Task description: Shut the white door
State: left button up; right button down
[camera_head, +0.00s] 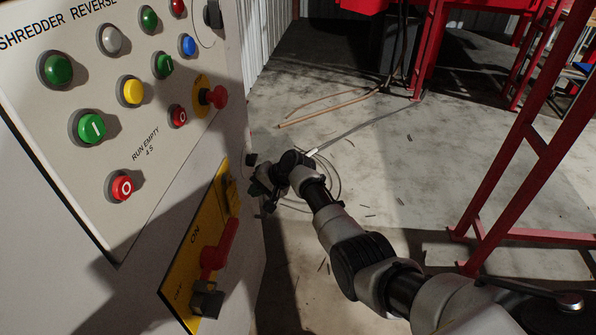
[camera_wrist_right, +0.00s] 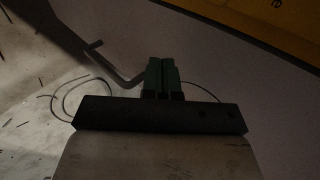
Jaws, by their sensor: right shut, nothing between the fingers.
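The white door (camera_head: 228,130) of the control cabinet fills the left of the head view, seen at a steep slant. It carries push buttons, a yellow plate (camera_head: 197,240) and a red rotary handle (camera_head: 219,250). I cannot tell how far it stands open. My right gripper (camera_head: 262,188) is at the door's right edge, beside the yellow plate. In the right wrist view its green fingers (camera_wrist_right: 161,76) are shut and empty, in front of the door's shaded surface (camera_wrist_right: 225,65). Whether they touch the door is unclear. My left gripper is not in view.
A bent grey rod (camera_wrist_right: 112,62) shows close to the fingers in the right wrist view. Thin cable loops and scraps lie on the concrete floor (camera_head: 350,200). Red steel frames (camera_head: 530,150) stand at the right and back. The floor between is mostly open.

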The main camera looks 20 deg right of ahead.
jog(key=d+f+p+v, duration=0.1)
jog(key=p+v, duration=0.1)
jog(key=v, duration=0.9)
jog(key=s+d+f+n+g+h+p, duration=0.1)
jog(key=s+f+g+h+p, duration=0.15)
jog(key=s+f, duration=1.05)
jog(key=s+d+f+n+g+h+p, duration=0.1)
jog(key=s+f+n+h+p, duration=0.15)
jog(key=s+f, duration=1.05)
pick_arm(q)
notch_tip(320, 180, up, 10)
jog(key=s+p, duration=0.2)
jog(key=p, duration=0.1)
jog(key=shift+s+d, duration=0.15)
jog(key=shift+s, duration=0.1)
pick_arm(e)
jog(key=s+a+f+n+h, duration=0.1)
jog(key=s+f+n, duration=0.2)
jog(key=s, duration=1.2)
jog(key=s+f+n+g+h, duration=0.1)
jog(key=s+f+n, duration=0.2)
jog(key=s+f, duration=0.5)
jog(key=s, duration=0.8)
jog(key=shift+a+n, duration=0.35)
